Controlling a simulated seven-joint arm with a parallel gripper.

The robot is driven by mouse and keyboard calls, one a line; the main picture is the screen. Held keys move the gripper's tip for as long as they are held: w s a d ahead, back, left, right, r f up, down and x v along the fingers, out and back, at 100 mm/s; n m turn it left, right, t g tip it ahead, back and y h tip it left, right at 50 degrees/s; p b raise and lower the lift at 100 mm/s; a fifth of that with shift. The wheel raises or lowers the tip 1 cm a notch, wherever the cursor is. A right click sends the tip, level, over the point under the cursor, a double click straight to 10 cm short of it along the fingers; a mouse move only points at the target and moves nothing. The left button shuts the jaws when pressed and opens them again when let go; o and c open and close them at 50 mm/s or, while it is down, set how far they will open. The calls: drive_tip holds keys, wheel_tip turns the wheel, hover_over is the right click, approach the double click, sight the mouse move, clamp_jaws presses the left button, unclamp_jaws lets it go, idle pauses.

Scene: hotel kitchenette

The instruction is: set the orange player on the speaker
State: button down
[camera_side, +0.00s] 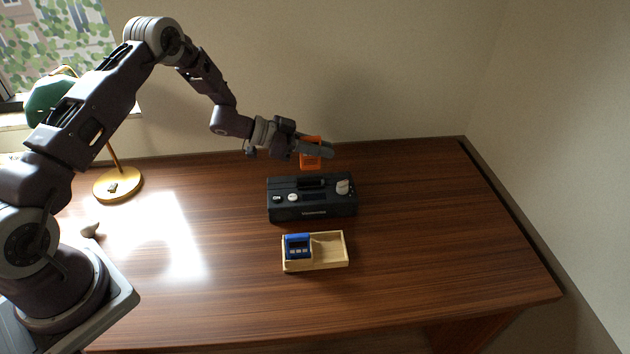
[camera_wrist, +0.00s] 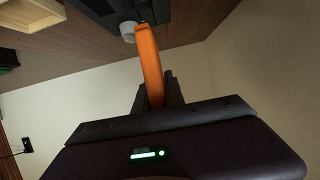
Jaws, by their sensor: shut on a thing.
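The orange player (camera_side: 310,160) is held in my gripper (camera_side: 322,150), up in the air above the back edge of the speaker. In the wrist view the orange player (camera_wrist: 150,62) shows edge-on between the fingers of my gripper (camera_wrist: 158,92), which are shut on it. The black speaker (camera_side: 312,208) stands on the table, with white knobs on its top. Part of the speaker also shows at the top of the wrist view (camera_wrist: 160,10). The player is apart from the speaker in the side view.
A wooden tray (camera_side: 332,264) in front of the speaker holds a blue device (camera_side: 298,246) in its left part. A lamp with a brass base (camera_side: 118,185) and a small grey object (camera_side: 89,229) are at the left. The table (camera_side: 440,230) is clear to the right.

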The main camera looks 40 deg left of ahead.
sight(313, 168)
wheel_tip(313, 168, down, 7)
drive_tip(key=shift+r, duration=0.1)
drive_tip(key=c, duration=1.4)
unclamp_jaws()
